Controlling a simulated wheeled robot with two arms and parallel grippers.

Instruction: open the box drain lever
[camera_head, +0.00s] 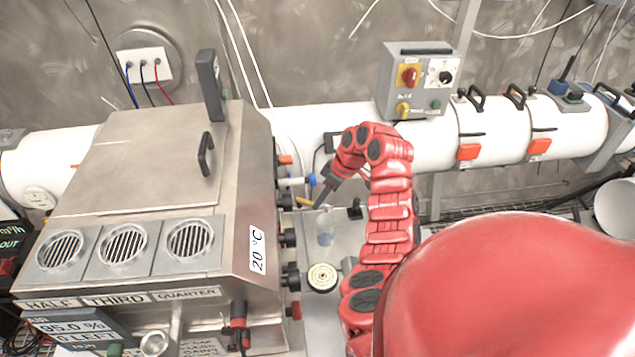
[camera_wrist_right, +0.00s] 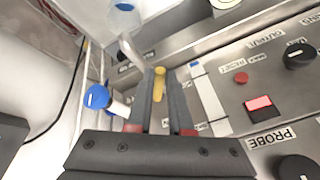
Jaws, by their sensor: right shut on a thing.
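The steel box (camera_head: 150,160) stands at the left in the head view, with valves and knobs along its right side. A small yellow lever (camera_head: 304,202) sticks out from that side; in the wrist view the yellow lever (camera_wrist_right: 160,82) lies between the fingers. My right gripper (camera_head: 322,196) reaches down to it from the right, and in the wrist view my right gripper (camera_wrist_right: 163,92) is shut on the lever. The fingers hide part of the lever and its base. My left gripper is not in view.
A blue-handled valve (camera_head: 311,179) sits close to the right gripper and also shows in the wrist view (camera_wrist_right: 97,97). A clear vessel (camera_head: 325,238) and a round dial-like disc (camera_head: 322,277) stand below. A white pipe (camera_head: 470,128) runs behind, under a control box (camera_head: 416,80).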

